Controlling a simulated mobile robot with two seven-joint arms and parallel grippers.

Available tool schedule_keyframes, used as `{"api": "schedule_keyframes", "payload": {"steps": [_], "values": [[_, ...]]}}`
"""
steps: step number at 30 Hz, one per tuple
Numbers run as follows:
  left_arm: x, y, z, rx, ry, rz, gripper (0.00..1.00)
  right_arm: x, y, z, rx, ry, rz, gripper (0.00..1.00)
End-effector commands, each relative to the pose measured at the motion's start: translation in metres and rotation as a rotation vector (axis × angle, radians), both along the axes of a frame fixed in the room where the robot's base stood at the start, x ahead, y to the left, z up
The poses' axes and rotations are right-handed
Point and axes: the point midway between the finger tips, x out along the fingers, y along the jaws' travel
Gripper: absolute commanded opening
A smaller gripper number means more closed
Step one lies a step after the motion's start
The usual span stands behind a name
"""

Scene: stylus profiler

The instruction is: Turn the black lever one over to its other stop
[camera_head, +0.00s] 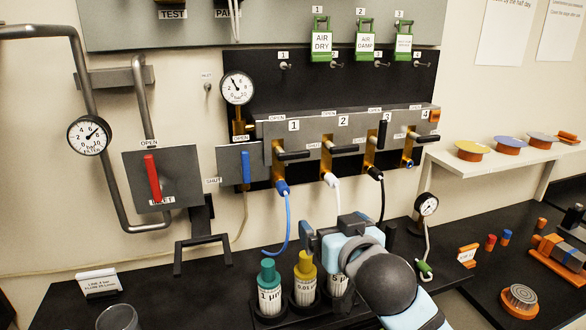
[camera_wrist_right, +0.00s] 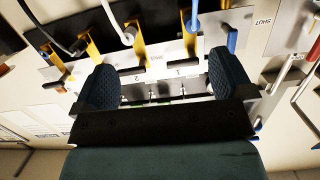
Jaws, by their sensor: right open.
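Black lever one (camera_head: 293,155) is on the leftmost brass valve (camera_head: 278,162) of the manifold, under the label 1. It lies level, pointing right towards a SHUT label; an OPEN label is above the valve. In the right wrist view, which is upside down, lever one (camera_wrist_right: 183,63) shows beyond the fingers. My right gripper (camera_head: 335,230) is below and in front of the valves, apart from lever one. In the right wrist view its fingers (camera_wrist_right: 163,78) are wide apart with nothing held between them. My left gripper is not in view.
Black levers two (camera_head: 345,149) and four (camera_head: 428,138) lie level; lever three (camera_head: 382,134) stands upright. A blue hose (camera_head: 288,222) hangs from valve one, a white hose (camera_head: 336,205) from valve two. Bottles (camera_head: 268,285) stand below. A blue-handled valve (camera_head: 246,168) is left.

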Motion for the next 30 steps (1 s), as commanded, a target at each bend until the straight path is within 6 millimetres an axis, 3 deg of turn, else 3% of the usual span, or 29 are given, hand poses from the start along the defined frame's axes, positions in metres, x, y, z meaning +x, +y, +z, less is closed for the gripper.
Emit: {"api": "schedule_keyframes", "payload": {"steps": [3,9,17,30], "values": [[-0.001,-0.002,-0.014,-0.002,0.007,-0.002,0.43,0.003,0.013,0.044,0.008,-0.086,0.0,0.99],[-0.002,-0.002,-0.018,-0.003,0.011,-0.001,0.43,0.002,0.027,0.083,0.02,-0.159,0.003,0.99],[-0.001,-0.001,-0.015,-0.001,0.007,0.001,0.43,0.023,0.036,0.091,0.02,-0.17,0.003,0.99],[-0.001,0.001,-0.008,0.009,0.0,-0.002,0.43,0.108,0.063,0.091,0.021,-0.17,0.003,0.99]]}}
